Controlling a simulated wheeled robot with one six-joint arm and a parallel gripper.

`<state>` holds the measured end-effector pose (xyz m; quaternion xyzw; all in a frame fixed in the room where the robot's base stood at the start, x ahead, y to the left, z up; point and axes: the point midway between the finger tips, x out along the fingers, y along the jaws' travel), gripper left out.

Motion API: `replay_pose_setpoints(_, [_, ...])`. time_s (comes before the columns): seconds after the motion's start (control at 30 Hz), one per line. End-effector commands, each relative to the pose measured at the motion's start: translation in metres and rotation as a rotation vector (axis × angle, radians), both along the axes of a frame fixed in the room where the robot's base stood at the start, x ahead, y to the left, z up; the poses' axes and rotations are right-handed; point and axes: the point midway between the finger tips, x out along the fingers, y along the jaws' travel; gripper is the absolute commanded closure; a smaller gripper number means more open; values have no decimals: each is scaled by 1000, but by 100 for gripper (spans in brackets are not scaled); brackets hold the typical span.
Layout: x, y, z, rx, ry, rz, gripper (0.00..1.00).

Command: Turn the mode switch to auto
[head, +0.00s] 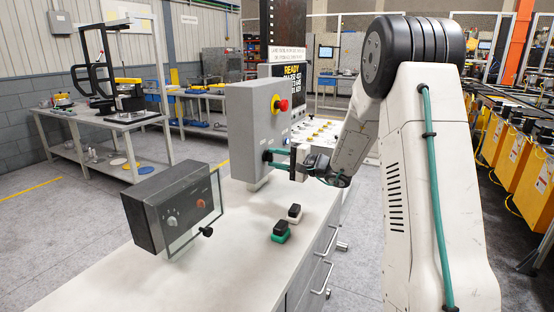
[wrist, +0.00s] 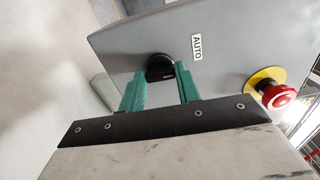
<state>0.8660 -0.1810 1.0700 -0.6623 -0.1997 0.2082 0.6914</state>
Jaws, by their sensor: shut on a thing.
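The mode switch (wrist: 158,68) is a black rotary knob on the face of a grey control box (head: 250,125). A white label reading AUTO (wrist: 196,47) is to the right of the knob in the wrist view. My gripper (wrist: 160,85) has green fingers, one on each side of the knob, and is shut on it. In the head view my gripper (head: 270,157) reaches the lower part of the box face from the right. The knob is mostly hidden by the fingers there, and its exact pointing direction is hard to tell.
A red emergency stop button (head: 283,105) on a yellow disc is above the switch on the same box.

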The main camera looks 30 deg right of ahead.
Motion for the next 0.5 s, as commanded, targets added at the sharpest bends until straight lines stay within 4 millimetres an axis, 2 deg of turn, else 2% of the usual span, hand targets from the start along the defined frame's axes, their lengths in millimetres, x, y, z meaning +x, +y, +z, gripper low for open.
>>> replay_pose_setpoints(0.5, [-1,0,-1,-49,-30,1,90])
